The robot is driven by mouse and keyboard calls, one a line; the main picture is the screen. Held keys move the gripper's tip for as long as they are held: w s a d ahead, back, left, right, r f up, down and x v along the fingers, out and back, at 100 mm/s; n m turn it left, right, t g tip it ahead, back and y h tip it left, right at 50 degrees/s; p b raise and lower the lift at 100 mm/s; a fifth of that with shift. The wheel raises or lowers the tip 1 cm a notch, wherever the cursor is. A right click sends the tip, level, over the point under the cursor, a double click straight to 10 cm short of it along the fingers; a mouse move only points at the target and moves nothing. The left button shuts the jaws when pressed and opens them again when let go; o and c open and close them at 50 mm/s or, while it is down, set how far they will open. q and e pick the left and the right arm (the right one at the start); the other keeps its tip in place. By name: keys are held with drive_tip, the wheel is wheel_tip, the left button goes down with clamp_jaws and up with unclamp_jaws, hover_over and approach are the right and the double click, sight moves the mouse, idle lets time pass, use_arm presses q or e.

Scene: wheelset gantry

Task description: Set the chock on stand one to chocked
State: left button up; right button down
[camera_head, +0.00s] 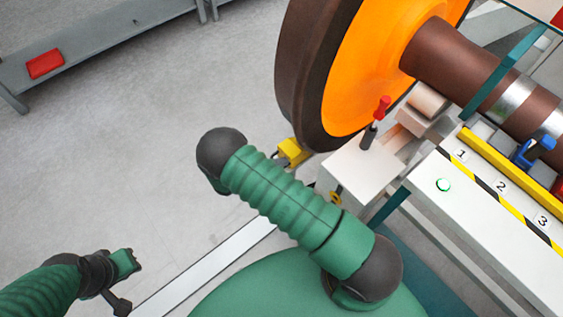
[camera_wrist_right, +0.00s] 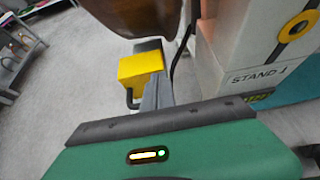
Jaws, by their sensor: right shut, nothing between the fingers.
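The yellow chock (camera_head: 291,152) is low beside the bottom of the big wheel (camera_head: 345,75), near stand one (camera_head: 360,178). In the head view my right arm hides most of that gripper. My left gripper (camera_head: 125,280) is at the lower left, far from the chock; its jaws are unclear.
Stand one's label (camera_wrist_right: 258,76) and a yellow ring (camera_wrist_right: 299,26) are right of the chock. A red-handled lever (camera_head: 380,108) stands on top. Floor at left is clear up to a bench (camera_head: 100,45).

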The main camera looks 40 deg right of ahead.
sight(297, 153)
drive_tip(key=d, duration=0.6)
drive_tip(key=shift+w+d+f, duration=0.15)
drive_tip(key=shift+d+f, duration=0.05)
drive_tip(key=shift+d, duration=0.1)
drive_tip(key=shift+w+d, duration=0.1)
drive_tip(key=shift+d, duration=0.25)
drive_tip(key=shift+a+r, duration=0.1)
drive_tip(key=shift+r, duration=0.1)
use_arm(q)
drive_tip(key=shift+d, duration=0.3)
use_arm(e)
drive_tip(key=shift+f, duration=0.1)
